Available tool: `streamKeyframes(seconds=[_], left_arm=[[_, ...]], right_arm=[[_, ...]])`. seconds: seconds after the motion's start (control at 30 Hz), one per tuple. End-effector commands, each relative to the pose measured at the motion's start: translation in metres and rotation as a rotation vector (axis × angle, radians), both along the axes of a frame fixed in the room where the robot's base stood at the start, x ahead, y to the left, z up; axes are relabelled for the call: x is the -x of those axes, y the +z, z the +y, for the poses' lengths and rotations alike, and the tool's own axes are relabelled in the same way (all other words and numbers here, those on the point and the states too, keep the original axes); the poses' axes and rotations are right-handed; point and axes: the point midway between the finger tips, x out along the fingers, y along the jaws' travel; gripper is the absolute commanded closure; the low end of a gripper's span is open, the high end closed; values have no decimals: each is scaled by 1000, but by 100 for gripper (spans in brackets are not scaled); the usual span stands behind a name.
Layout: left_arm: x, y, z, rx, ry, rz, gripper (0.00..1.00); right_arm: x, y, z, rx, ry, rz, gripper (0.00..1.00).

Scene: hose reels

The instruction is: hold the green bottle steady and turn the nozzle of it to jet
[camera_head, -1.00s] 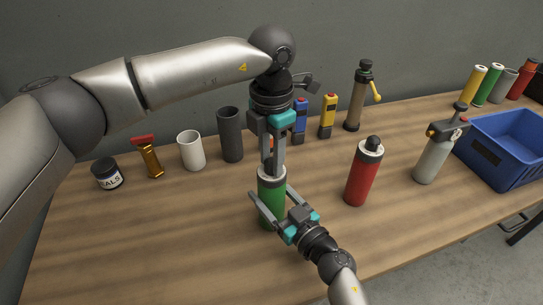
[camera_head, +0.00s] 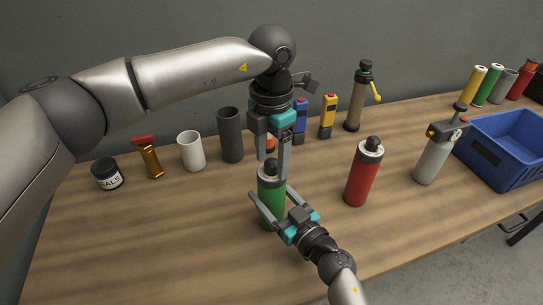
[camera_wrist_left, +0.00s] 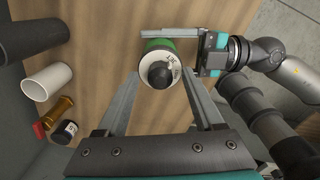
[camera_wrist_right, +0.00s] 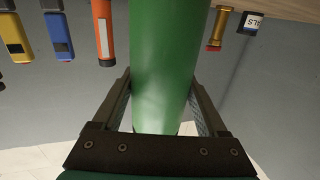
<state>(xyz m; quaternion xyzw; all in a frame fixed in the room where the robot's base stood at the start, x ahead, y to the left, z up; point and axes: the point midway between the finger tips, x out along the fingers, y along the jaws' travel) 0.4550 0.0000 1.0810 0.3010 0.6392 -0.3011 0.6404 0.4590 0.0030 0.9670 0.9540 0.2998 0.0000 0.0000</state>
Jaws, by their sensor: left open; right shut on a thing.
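The green bottle (camera_head: 271,207) stands upright on the table, with a pale collar and a dark nozzle (camera_head: 270,167) on top. My right gripper (camera_head: 269,207) is shut on the bottle's body from the front; the right wrist view shows the green body (camera_wrist_right: 165,70) between its fingers. My left gripper (camera_head: 273,167) points down above the bottle, open, with its fingers apart around the nozzle's height. In the left wrist view the nozzle (camera_wrist_left: 159,74) and the lettered collar (camera_wrist_left: 172,60) lie ahead of the open fingers; the lettering is too small to read surely.
A red bottle (camera_head: 363,175) and a grey spray bottle (camera_head: 436,153) stand to the right, near a blue crate (camera_head: 507,150). Behind are a dark cup (camera_head: 230,136), a white cup (camera_head: 190,151) and a labelled jar (camera_head: 107,174). The front left of the table is clear.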

Motion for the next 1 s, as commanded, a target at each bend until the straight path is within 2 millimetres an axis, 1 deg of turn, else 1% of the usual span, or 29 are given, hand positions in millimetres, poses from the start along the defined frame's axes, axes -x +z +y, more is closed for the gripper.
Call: streamKeyframes(seconds=[0.17, 0.27, 0.37, 0.6, 0.7, 0.83, 1.0], left_arm=[[0, 1, 0, -1, -1, 1, 31], [0, 8, 0, -1, -1, -1, 31], [0, 23, 0, 0, -1, -3, 31], [0, 76, 0, 1, -1, -3, 31], [0, 94, 0, 0, -1, -3, 31], [0, 111, 0, -1, 0, -2, 31], [0, 120, 0, 1, 0, 1, 31]], right_arm=[[0, -1, 0, 1, 0, 2, 99], [0, -1, 0, 1, 0, 2, 99], [0, -1, 0, 1, 0, 2, 99], [0, -1, 0, 1, 0, 2, 99], [0, -1, 0, 1, 0, 2, 99], [0, -1, 0, 1, 0, 2, 99], [0, -1, 0, 1, 0, 2, 99]])
